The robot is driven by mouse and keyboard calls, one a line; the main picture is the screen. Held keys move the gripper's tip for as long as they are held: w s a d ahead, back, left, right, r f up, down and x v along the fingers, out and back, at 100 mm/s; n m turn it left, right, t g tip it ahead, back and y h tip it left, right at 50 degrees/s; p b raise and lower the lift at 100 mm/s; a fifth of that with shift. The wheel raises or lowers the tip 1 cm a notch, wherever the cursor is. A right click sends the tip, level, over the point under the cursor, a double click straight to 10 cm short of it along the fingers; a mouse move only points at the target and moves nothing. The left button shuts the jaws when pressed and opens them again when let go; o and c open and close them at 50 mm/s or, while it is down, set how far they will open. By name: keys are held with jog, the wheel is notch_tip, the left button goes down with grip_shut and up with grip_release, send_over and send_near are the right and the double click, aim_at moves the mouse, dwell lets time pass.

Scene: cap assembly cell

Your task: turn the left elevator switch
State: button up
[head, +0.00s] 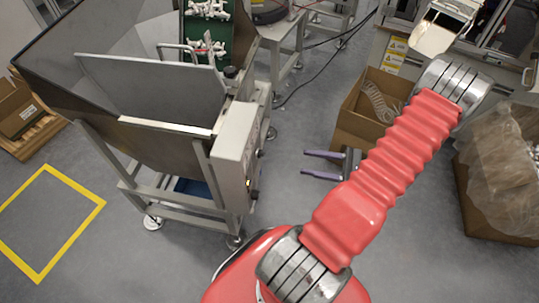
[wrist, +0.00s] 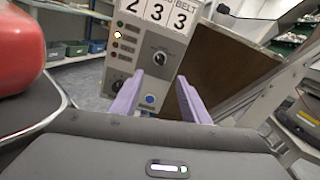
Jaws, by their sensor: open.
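A grey control box (head: 236,150) is on the right side of the hopper machine in the head view. In the wrist view its panel (wrist: 139,50) faces me, with a rotary switch (wrist: 160,58) near the middle, a dark knob (wrist: 121,84) lower left, a blue button (wrist: 150,99) and a column of small lamps and buttons at left, one lit. I cannot tell which one is the left elevator switch. My gripper (head: 304,163) is open and empty, its purple fingers pointing at the panel, apart from it. It also shows in the wrist view (wrist: 160,76).
The hopper machine (head: 165,125) stands on metal legs left of my arm. An open cardboard box (head: 352,122) lies behind my gripper, and a plastic-lined box (head: 500,165) is at right. A yellow floor square (head: 82,187) is at left. Floor between machine and gripper is clear.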

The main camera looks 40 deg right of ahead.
aim_at(260, 154)
jog(key=x, duration=1.3)
jog(key=shift+w+a, duration=0.2)
jog(key=shift+w, duration=0.05)
jog(key=shift+c, duration=0.3)
jog(key=c, duration=1)
jog(key=shift+m, duration=0.4)
jog(key=m, duration=1.7)
jog(key=shift+f, duration=0.1)
jog(key=shift+d, duration=0.1)
